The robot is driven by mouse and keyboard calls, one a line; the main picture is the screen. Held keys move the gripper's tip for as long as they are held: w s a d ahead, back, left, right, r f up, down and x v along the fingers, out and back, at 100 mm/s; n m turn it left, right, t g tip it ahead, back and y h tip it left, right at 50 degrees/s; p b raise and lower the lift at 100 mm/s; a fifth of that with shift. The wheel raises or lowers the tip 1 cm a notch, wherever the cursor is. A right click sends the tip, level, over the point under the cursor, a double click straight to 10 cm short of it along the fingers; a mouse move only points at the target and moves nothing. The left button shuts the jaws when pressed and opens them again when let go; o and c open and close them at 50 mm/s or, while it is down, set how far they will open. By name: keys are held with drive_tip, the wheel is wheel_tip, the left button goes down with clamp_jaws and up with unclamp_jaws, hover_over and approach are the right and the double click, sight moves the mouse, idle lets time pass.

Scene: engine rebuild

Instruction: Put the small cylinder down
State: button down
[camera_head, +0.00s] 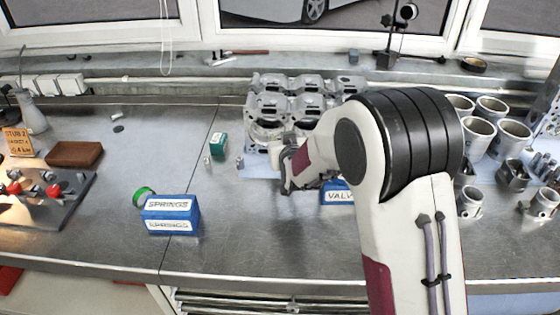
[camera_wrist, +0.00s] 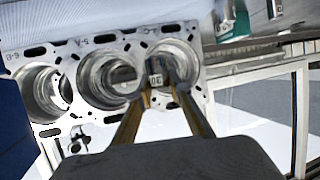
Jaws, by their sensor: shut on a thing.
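My gripper (camera_head: 288,184) hangs low over the bench, at the front of the engine block (camera_head: 262,106). In the wrist view its two fingers (camera_wrist: 160,88) reach forward over the block's right-hand bore (camera_wrist: 186,58). They are shut on a small cylinder (camera_wrist: 156,79), a pale piece with a dark mark, mostly hidden between the fingertips. In the head view the held piece is hidden by the gripper. The block's flat top face with its round bores shows in the wrist view (camera_wrist: 104,48).
A green box (camera_head: 219,145) stands left of the block with small metal pieces (camera_head: 207,161) beside it. A blue springs box (camera_head: 171,215) is front left, and a blue valve box (camera_head: 338,194) sits behind my arm. Cylinder liners (camera_head: 513,137) stand at right. The bench between the boxes is clear.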

drive_tip(key=shift+f, duration=1.7)
drive_tip(key=shift+f, duration=1.9)
drive_tip(key=shift+f, duration=0.15)
drive_tip(key=c, duration=1.8)
unclamp_jaws()
drive_tip(key=shift+c, duration=0.2)
drive_tip(key=shift+r, duration=0.2)
drive_tip(key=shift+v, duration=6)
